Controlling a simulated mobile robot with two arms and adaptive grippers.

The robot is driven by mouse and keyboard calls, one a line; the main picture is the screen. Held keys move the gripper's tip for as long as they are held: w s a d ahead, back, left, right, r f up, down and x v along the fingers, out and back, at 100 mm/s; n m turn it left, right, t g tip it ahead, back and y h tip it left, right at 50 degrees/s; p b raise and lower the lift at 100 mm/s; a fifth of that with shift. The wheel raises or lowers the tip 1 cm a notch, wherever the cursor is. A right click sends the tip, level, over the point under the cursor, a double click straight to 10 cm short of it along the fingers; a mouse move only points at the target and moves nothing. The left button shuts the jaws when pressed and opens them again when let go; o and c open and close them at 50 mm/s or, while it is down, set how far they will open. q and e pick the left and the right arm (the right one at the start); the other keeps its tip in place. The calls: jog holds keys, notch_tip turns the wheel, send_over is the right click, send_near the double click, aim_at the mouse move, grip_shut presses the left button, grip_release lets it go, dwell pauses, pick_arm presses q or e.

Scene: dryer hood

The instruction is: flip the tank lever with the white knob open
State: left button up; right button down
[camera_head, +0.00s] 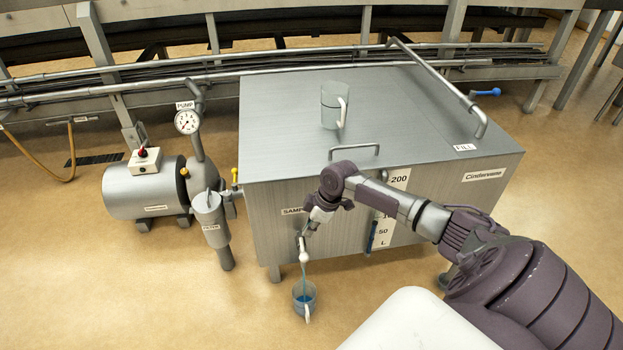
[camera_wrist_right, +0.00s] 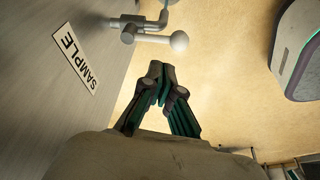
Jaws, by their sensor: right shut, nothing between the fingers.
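The white knob (camera_wrist_right: 180,40) sits at the end of a short grey lever (camera_wrist_right: 150,38) on the sample valve, beside the SAMPLE label. In the head view the white knob (camera_head: 304,257) shows low at the tank's front. My right gripper (camera_head: 312,226) is in front of the tank, close above the knob; it is shut and empty. In the wrist view the right gripper's fingertips (camera_wrist_right: 163,78) are apart from the knob. A clear cup (camera_head: 304,298) with blue liquid stands on the floor below, and a thin bluish stream appears to run into it. My left gripper is out of view.
The large metal tank (camera_head: 275,122) fills the middle, with a glass mug (camera_head: 333,106) and a handle (camera_head: 354,149) on top. The pump and filter (camera_head: 209,212) stand to its left. A blue-handled valve (camera_head: 487,92) is at the back right. Floor in front is mostly clear.

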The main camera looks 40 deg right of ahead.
jog(key=v, duration=0.3)
jog(key=shift+r, duration=0.35)
jog(key=shift+s+a+f, duration=0.1)
